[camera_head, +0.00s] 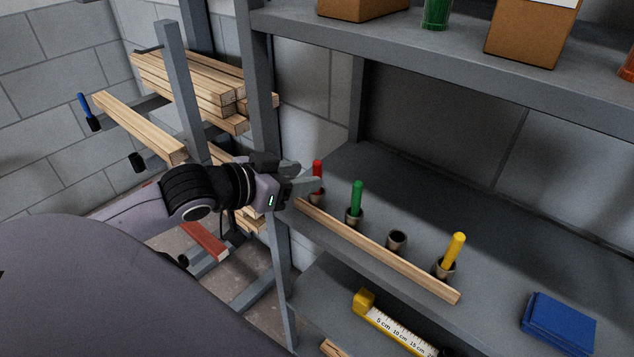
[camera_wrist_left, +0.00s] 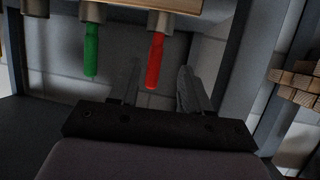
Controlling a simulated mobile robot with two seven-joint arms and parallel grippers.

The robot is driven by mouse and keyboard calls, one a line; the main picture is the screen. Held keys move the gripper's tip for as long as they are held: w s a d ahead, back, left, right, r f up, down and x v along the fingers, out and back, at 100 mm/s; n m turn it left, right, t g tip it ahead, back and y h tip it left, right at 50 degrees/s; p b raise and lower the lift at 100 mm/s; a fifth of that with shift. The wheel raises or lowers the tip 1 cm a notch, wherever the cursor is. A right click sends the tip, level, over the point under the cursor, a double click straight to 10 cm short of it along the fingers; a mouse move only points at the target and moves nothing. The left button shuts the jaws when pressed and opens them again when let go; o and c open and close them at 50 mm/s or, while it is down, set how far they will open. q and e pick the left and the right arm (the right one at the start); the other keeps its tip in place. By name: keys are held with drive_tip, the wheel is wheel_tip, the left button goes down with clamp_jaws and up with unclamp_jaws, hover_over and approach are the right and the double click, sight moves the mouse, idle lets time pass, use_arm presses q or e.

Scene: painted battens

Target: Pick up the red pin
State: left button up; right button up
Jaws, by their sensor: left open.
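The red pin (camera_head: 317,168) stands upright in a cup-like holder (camera_head: 316,197) at the left end of a row on the grey shelf. My left gripper (camera_head: 307,178) is open beside the red pin, and one finger hides part of the pin. In the left wrist view, which shows things upside down, the red pin (camera_wrist_left: 155,62) appears between the two open fingers (camera_wrist_left: 160,85). I cannot tell whether they touch it. My right gripper is not in view.
A green pin (camera_head: 357,196) and a yellow pin (camera_head: 455,247) stand in holders, with an empty holder (camera_head: 396,239) between them. A wooden batten (camera_head: 380,251) runs along the front. A blue box (camera_head: 558,322) lies at right. A grey post (camera_head: 262,100) rises left of the shelf.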

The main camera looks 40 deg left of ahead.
use_arm(q)
drive_tip(key=shift+d+p+x, duration=0.2)
drive_tip(key=shift+x, duration=1.3)
drive_tip(key=shift+d+p+x, duration=0.15)
drive_tip(key=shift+x, duration=1.3)
drive_tip(key=shift+r, duration=0.15)
drive_tip(key=shift+c, duration=0.3)
clamp_jaws()
